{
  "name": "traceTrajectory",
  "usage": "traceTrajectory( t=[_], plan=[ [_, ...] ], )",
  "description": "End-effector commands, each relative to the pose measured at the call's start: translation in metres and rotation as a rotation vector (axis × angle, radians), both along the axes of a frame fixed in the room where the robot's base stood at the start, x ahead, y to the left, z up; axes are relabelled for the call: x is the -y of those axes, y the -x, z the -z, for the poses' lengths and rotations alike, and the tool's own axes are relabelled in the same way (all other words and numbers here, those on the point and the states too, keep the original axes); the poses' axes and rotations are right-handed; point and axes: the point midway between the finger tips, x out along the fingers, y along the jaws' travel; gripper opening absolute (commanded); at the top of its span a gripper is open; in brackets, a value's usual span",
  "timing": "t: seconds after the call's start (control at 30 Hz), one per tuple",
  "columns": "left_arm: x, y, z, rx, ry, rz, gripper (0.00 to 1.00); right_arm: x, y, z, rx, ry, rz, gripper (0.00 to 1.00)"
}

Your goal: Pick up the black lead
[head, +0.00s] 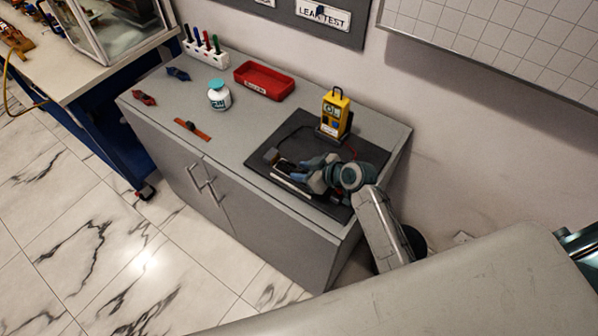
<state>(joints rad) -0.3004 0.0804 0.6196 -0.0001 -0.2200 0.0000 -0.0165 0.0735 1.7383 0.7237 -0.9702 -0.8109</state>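The black lead (289,135) is a thin dark cable. It curves left from the yellow meter (335,114) over the dark mat (371,157) on the grey cabinet. Its left end runs down near a small dark piece (271,154), and I cannot tell whether that piece is the lead's end or part of my gripper. My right gripper (279,165) is low over the mat, just below and left of the meter, close to the lead's left end. My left gripper is out of view.
A red tray (264,82), a white jar with a teal lid (219,96), a pen rack (205,52) and an orange strip (192,130) stand or lie left of the mat. A red lead (351,147) shows beside the meter. A wall is behind.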

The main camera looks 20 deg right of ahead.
Motion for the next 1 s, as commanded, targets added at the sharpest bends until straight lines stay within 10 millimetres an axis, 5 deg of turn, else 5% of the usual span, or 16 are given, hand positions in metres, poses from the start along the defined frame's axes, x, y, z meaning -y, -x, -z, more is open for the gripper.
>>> traceTrajectory(
  t=[0.37, 0.77, 1.0],
  plan=[
    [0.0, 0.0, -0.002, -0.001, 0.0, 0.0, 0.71, 0.0, 0.0, -0.003, 0.0, 0.0, 0.0, 0.11],
    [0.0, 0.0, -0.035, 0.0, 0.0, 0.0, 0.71, 0.0, 0.0, -0.042, 0.002, -0.001, -0.001, 0.11],
    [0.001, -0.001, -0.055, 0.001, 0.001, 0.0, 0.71, -0.027, 0.052, -0.045, -0.003, -0.006, 0.001, 0.11]
  ],
)
